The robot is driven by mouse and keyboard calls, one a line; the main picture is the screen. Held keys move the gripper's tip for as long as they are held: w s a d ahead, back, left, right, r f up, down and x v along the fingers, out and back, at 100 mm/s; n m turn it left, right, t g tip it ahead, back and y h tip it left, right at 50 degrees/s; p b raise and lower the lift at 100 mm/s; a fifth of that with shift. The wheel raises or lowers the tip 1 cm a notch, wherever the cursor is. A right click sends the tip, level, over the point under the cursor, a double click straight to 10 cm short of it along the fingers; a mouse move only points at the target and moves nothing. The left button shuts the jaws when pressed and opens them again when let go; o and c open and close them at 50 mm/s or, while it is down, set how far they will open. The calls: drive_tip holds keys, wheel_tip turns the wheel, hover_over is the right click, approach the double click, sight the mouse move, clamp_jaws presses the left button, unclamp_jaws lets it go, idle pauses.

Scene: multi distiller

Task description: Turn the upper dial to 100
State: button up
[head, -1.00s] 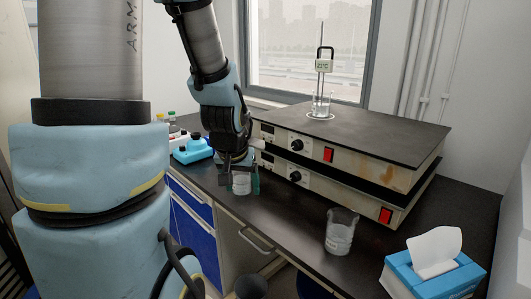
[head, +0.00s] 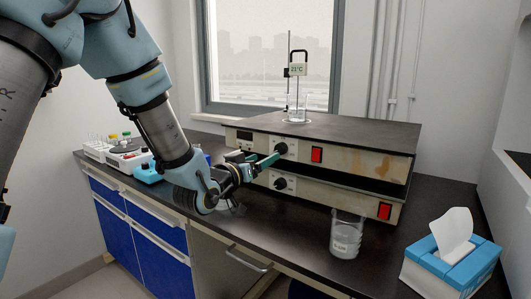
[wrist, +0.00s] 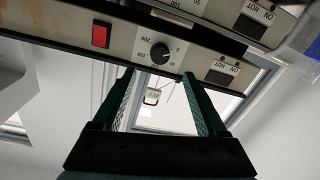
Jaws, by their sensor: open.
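The upper dial (head: 281,148) is a black round knob on the front of the upper hot plate unit (head: 340,158). In the wrist view the same dial (wrist: 160,52) appears upside down, with small numbers around it. A pale pointer mark shows on it, but its exact setting is too small to read. My gripper (head: 270,161) reaches in from the left with its green fingers toward the dial. In the wrist view the open fingers (wrist: 158,73) lie either side of the dial's line, with nothing between them. I cannot tell whether they touch the knob.
The lower dial (head: 280,183) sits just below. Red switches (head: 317,154) are to the right. A glass beaker (head: 346,235) stands in front and a tissue box (head: 452,262) at the right. A beaker with a thermometer (head: 297,107) stands on the upper plate.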

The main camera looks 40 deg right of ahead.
sight(279, 149)
drive_tip(key=p+x, duration=0.1)
drive_tip(key=x, duration=0.7)
drive_tip(key=shift+d, duration=0.15)
clamp_jaws()
idle(0.3)
